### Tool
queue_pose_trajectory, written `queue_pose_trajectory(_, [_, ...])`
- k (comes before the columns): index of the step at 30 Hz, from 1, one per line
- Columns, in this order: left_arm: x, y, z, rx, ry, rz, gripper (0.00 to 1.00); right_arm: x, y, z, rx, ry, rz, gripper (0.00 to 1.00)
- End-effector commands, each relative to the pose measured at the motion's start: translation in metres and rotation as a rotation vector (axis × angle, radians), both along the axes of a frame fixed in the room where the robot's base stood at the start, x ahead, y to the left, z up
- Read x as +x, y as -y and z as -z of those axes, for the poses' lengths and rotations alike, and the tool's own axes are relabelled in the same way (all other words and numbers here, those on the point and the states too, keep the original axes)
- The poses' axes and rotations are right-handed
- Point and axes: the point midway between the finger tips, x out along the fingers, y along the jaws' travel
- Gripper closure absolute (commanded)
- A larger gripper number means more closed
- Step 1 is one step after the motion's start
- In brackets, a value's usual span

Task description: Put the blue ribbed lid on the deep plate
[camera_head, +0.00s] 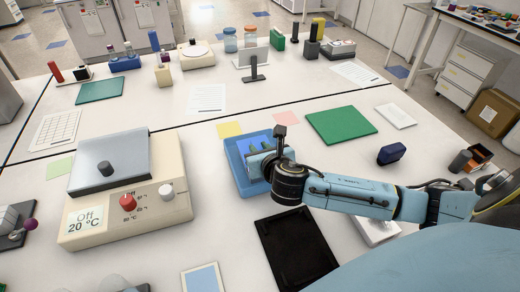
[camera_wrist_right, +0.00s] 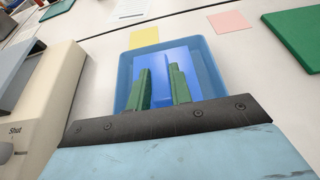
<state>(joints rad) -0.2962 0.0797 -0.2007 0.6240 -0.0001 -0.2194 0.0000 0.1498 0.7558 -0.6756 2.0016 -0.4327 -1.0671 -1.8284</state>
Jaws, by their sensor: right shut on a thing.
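The blue ribbed lid (camera_wrist_right: 190,62) is a bright blue panel with an upright rib. It is within the outline of a blue tray (camera_wrist_right: 123,84). My right gripper (camera_wrist_right: 163,88) has its green fingers closed on both sides of the rib. In the head view the right gripper (camera_head: 262,148) is over the blue tray (camera_head: 234,166), and its wrist hides much of the lid. Whether the lid rests in the tray or is slightly raised cannot be told. A pale block (camera_head: 378,231), partly hidden under my right arm, may be the deep plate; I cannot be sure. My left gripper is out of view.
A cream thermal cycler (camera_head: 100,232) with a grey lid and red knob stands left. A black tray (camera_head: 296,250) lies in front of the blue tray. A green mat (camera_head: 341,125) lies behind right, a dark blue block (camera_head: 391,153) right. Table between cycler and blue tray is clear.

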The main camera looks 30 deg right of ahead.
Motion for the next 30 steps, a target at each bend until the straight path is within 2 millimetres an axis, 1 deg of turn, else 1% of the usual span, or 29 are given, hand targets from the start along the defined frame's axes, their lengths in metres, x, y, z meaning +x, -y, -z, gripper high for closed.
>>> queue_pose_trajectory(6, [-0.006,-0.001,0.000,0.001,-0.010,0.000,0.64,0.000,0.000,0.002,0.000,0.000,0.000,1.00])
queue_pose_trajectory(7, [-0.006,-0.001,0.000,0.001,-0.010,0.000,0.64,0.000,0.000,0.003,0.000,0.000,0.000,0.78])
queue_pose_trajectory(12, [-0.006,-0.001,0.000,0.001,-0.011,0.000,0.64,0.000,0.000,0.002,0.000,0.001,0.000,0.57])
queue_pose_trajectory(19, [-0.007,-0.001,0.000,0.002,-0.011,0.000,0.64,0.000,0.000,0.002,0.000,0.001,0.000,0.57])
queue_pose_trajectory(22, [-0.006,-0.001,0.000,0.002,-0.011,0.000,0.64,0.000,0.000,-0.002,0.001,0.001,0.000,0.57])
queue_pose_trajectory(26, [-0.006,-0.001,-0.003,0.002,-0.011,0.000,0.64,-0.014,-0.004,-0.007,0.000,0.000,-0.002,0.57])
queue_pose_trajectory(30, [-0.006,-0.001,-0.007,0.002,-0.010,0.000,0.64,-0.041,-0.010,-0.018,0.001,-0.002,-0.003,0.57])
